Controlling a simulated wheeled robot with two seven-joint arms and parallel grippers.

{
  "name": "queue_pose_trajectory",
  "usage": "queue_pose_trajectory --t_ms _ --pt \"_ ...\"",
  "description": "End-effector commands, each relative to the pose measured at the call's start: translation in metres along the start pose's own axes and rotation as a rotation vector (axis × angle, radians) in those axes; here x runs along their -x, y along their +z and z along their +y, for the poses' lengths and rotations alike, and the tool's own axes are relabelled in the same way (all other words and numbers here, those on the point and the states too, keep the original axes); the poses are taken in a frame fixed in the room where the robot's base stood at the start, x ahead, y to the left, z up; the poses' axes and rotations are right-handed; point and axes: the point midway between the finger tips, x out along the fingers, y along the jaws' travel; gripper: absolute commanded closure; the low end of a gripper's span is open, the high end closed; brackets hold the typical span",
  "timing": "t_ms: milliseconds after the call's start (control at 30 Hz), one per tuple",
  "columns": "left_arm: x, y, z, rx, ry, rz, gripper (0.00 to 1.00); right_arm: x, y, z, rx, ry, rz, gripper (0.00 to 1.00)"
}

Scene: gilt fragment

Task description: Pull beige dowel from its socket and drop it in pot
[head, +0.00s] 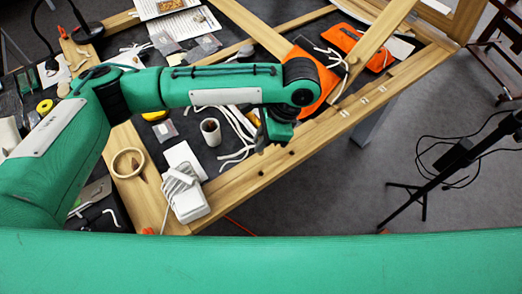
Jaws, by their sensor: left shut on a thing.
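My left arm reaches in from the left, and its gripper (264,133) points down over the near wooden beam. The wrist hides most of the fingers. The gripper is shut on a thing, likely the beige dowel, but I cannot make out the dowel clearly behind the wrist. Dark round holes show in the beam's top just below the gripper. The pot (211,139), a small pale cup with a dark inside, stands upright on the dark surface left of the gripper. My right gripper is not in view.
The wooden frame beam (230,184) runs along the near edge. A tape roll (128,162) and a white device with a cord (189,203) lie at the left corner. White cords lie right of the pot. Orange pouches (361,48) lie beyond. A black stand (420,200) is on the floor at right.

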Motion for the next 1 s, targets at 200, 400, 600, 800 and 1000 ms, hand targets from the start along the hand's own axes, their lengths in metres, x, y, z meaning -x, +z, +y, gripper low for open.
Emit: queue_pose_trajectory --t_ms 200,400,600,800,1000 --pt "0.032 0.013 -0.001 0.000 -0.002 0.000 1.00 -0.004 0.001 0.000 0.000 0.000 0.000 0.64" --pt "0.048 0.020 -0.001 0.000 0.000 0.000 1.00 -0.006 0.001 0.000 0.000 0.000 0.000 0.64" --pt "0.054 0.022 0.000 0.000 0.000 0.000 1.00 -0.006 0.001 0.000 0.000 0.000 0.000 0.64" --pt "0.054 0.022 0.000 0.000 0.001 0.000 1.00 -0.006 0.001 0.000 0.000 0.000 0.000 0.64" --pt "0.053 0.025 -0.003 0.008 0.005 0.000 1.00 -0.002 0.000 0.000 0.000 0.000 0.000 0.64"
